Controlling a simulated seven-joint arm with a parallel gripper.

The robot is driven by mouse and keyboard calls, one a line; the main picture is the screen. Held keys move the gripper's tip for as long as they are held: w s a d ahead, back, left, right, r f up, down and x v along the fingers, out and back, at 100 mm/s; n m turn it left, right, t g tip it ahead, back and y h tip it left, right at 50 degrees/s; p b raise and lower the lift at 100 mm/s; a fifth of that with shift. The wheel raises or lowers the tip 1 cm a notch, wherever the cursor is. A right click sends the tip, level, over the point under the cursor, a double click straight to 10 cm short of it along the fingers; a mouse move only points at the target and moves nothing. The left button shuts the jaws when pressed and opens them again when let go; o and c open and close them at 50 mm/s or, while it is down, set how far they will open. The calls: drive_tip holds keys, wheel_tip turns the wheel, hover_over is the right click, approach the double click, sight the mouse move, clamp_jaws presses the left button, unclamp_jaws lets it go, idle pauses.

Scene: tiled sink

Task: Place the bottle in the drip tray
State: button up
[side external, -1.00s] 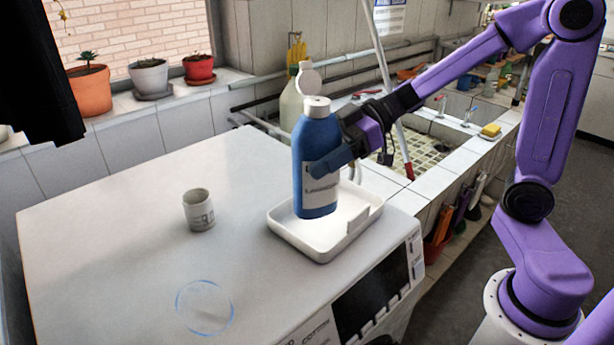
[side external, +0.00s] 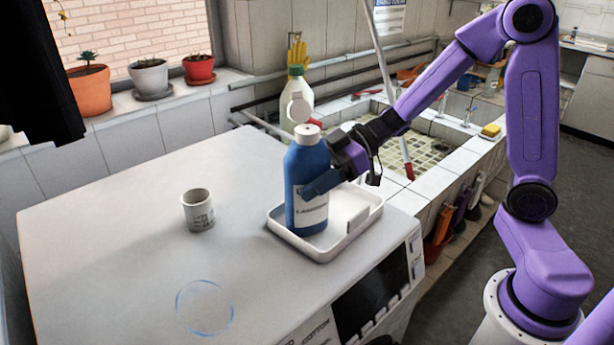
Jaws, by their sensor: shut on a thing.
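My gripper (side external: 322,184) is shut on the bottle's side from the right, at about mid height. The far finger is hidden behind the bottle. The tray sits on the white machine's top, near its right edge.
A small grey printed cup (side external: 198,210) stands left of the tray on the machine top (side external: 120,225). A blue ring mark (side external: 204,307) is near the front. A pale bottle (side external: 292,100) stands behind, and the tiled sink (side external: 425,152) lies to the right. The machine top's left is clear.

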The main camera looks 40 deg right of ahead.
drive_tip(key=shift+f, duration=0.1)
drive_tip(key=o, duration=1.7)
drive_tip(key=shift+c, duration=0.2)
drive_tip(key=shift+d+r, duration=0.2)
drive_tip(key=v, duration=1.1)
drive_tip(key=shift+d+r, duration=0.15)
drive_tip(key=shift+d, duration=0.15)
drive_tip(key=shift+s, duration=0.15)
